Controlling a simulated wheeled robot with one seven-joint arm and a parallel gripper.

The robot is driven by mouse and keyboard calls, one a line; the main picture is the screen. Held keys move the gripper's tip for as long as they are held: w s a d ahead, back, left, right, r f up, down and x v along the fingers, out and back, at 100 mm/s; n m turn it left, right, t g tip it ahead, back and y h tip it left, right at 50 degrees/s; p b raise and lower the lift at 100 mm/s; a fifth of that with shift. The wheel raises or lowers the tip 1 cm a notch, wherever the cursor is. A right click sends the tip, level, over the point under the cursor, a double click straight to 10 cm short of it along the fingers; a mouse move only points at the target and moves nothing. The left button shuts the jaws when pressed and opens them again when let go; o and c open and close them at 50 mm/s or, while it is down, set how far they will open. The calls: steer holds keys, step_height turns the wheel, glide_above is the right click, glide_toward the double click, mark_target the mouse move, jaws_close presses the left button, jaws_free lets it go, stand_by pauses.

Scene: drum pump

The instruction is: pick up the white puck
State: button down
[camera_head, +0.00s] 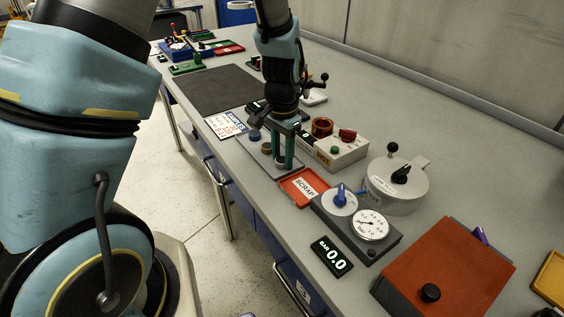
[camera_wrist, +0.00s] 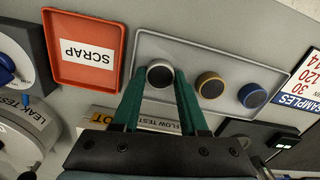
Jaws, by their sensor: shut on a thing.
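The white puck (camera_wrist: 160,73), a dark-topped disc with a white rim, is at the end of the grey tray (camera_wrist: 235,62) nearest the scrap bin in the wrist view. My gripper (camera_wrist: 160,82) has its green fingers on either side of the puck, shut on it. In the head view my gripper (camera_head: 283,156) points down at the tray, and its fingers partly hide the puck. I cannot tell whether the puck is clear of the tray floor. A yellow-rimmed puck (camera_wrist: 210,85) and a blue-rimmed puck (camera_wrist: 252,95) lie in the same tray.
A red scrap bin (camera_head: 303,187) stands beside the tray. The flow test box (camera_head: 341,152) is close behind my gripper. A dial-and-gauge unit (camera_head: 356,226) and a grey leak test drum (camera_head: 397,185) stand to the right. A dark mat (camera_head: 215,90) lies clear beyond the samples card (camera_head: 226,124).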

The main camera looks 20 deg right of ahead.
mark_target(283, 159)
step_height(283, 159, up, 13)
steer(key=shift+p, duration=0.35)
stand_by(0.7)
